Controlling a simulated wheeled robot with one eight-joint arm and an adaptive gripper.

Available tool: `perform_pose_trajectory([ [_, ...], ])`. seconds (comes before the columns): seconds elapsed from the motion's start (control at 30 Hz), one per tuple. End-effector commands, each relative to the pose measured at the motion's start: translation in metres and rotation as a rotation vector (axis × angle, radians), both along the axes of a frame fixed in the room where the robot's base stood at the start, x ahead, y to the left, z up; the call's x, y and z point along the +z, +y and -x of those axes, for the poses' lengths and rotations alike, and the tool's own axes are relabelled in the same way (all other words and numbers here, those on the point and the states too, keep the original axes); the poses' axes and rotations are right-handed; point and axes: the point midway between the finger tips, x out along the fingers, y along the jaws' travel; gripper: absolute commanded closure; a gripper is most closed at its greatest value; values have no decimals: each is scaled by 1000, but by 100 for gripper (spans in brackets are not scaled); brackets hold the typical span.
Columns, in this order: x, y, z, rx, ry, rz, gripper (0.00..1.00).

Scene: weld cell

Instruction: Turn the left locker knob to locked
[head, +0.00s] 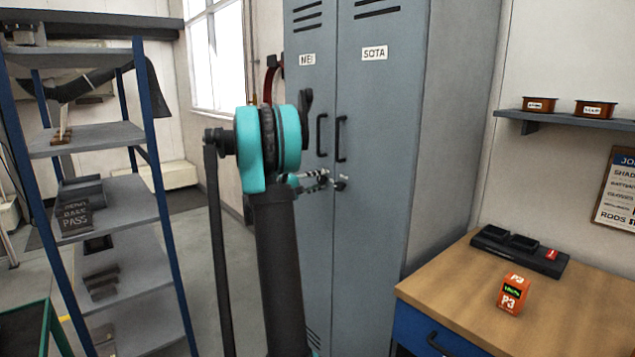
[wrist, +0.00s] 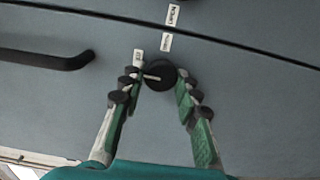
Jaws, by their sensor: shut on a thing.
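The grey locker (head: 348,250) has a left door marked NEI and a right door marked SOTA. My gripper (head: 322,180) is at the left door, below its handle, and largely hides the left knob in the head view. In the wrist view the left knob (wrist: 160,77) is round and black with a pale pointer line toward the picture's left. My gripper (wrist: 158,84) has its fingers on both sides of this knob, shut on it. Small white labels (wrist: 138,58) lie near the knob; I cannot read them surely. The right knob (head: 341,186) is beside my gripper.
The left door's handle (wrist: 45,59) is close to my gripper. The right door's handle (head: 340,138) is above the right knob. A shelf rack (head: 110,190) stands at the left. A wooden-topped bench (head: 570,290) with an orange box (head: 513,293) stands at the right.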

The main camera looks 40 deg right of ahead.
Motion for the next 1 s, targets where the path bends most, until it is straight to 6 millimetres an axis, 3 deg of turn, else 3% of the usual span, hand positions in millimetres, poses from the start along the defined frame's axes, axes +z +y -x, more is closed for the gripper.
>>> perform_pose_trajectory([
  [0.57, 0, 0, 0, 1, 30, 1, 97],
  [0.6, 0, 0, 0, 1, 30, 1, 65],
  [0.7, 0, 0, 0, 1, 30, 1, 52],
  [1.0, 0, 0, 0, 1, 30, 2, 50],
])
